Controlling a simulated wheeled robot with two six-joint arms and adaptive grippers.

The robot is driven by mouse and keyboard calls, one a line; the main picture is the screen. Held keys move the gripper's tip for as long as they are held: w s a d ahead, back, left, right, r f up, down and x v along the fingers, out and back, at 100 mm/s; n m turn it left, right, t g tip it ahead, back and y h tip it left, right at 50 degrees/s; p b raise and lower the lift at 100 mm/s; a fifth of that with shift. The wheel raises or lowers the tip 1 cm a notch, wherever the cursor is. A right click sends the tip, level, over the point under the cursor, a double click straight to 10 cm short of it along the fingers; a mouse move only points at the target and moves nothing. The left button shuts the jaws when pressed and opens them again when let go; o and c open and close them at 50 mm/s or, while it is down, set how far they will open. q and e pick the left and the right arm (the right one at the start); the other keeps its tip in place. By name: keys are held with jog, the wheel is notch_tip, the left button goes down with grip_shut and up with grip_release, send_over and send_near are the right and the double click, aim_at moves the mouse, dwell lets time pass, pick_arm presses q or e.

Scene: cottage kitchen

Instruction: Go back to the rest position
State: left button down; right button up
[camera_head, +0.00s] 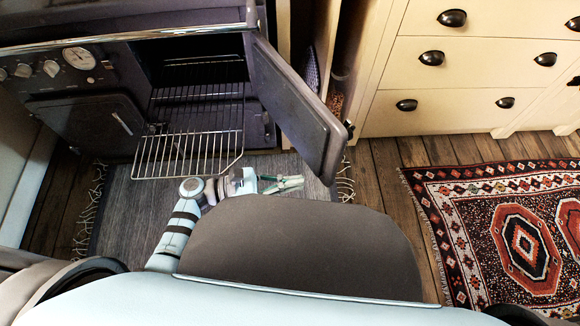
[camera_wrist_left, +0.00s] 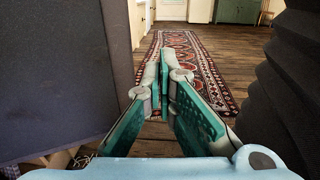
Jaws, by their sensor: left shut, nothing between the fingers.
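My left gripper (camera_head: 290,184) is in front of the open oven, low over the grey mat, and points to the right. Its fingers are together with nothing between them. In the left wrist view the green fingers (camera_wrist_left: 165,75) meet at the tips, with the patterned runner behind them. The oven door (camera_head: 296,105) stands open just beyond the gripper and shows as a dark panel at the left of the wrist view (camera_wrist_left: 60,80). My right gripper is in neither view.
A wire rack (camera_head: 190,150) sticks out of the dark stove (camera_head: 110,95). Cream drawers (camera_head: 450,75) stand to the right of the door. A red patterned rug (camera_head: 500,210) lies on the wooden floor (camera_head: 385,175). The grey mat (camera_head: 125,215) lies before the stove.

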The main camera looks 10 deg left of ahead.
pick_arm(q)
jog(key=s+a, duration=0.5)
jog(key=a, duration=0.1)
jog(key=w+a+f+m+t+y+p, duration=0.1)
jog(key=a+f+m+y, duration=0.15)
jog(key=f, duration=0.45)
jog(key=a+f+m+y, duration=0.2)
jog(key=a+f+y, duration=0.15)
jog(key=f, duration=0.35)
jog(key=s+a+f+m+g+y+p, duration=0.2)
jog(key=s+a+f+m+y+p, duration=0.2)
jog(key=s+a+f+m+y, duration=0.55)
pick_arm(e)
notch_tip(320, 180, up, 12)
jog(key=p, duration=0.7)
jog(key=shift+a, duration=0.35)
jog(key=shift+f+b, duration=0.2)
jog(key=shift+b, duration=0.15)
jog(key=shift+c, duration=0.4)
pick_arm(q)
jog(key=s+a+m+g+y, duration=0.2)
jog(key=s+m, duration=0.5)
jog(key=s, duration=0.9)
jog(key=shift+f+y, duration=0.35)
jog(key=shift+f, duration=0.1)
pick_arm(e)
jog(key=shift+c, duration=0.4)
